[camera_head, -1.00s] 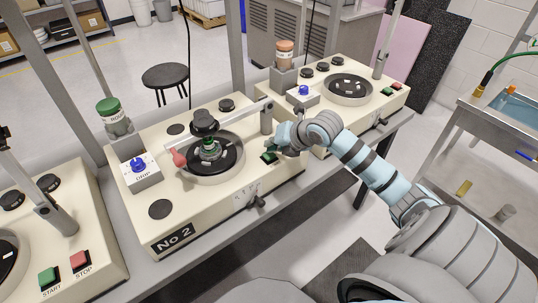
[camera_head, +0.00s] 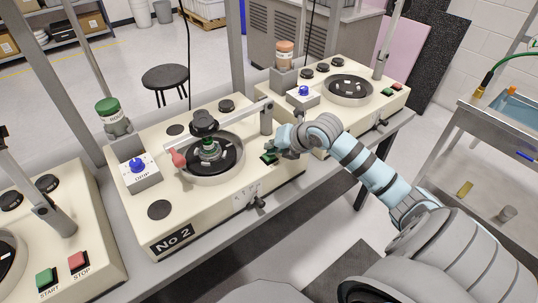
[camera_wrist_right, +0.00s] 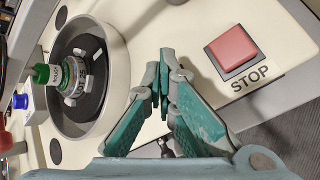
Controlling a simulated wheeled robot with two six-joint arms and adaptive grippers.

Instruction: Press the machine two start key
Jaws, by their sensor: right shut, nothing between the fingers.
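Machine No 2 (camera_head: 205,222) is the cream cabinet in the middle of the head view. A small green patch at its right front corner looks like its start key (camera_head: 268,158), partly covered by my right gripper (camera_head: 276,150). In the right wrist view, my right gripper (camera_wrist_right: 164,76) is shut and empty, with its teal fingertips together over the panel left of the red stop key (camera_wrist_right: 232,48). The start key is hidden behind the fingers there. I cannot tell whether the fingertips touch it. My left gripper is not in view.
The machine's round bowl (camera_head: 212,178) with a green-banded holder lies left of the gripper. A lever arm (camera_head: 266,118) rises close behind. Another machine (camera_head: 345,110) stands right, and one with start and stop keys (camera_head: 62,270) stands left.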

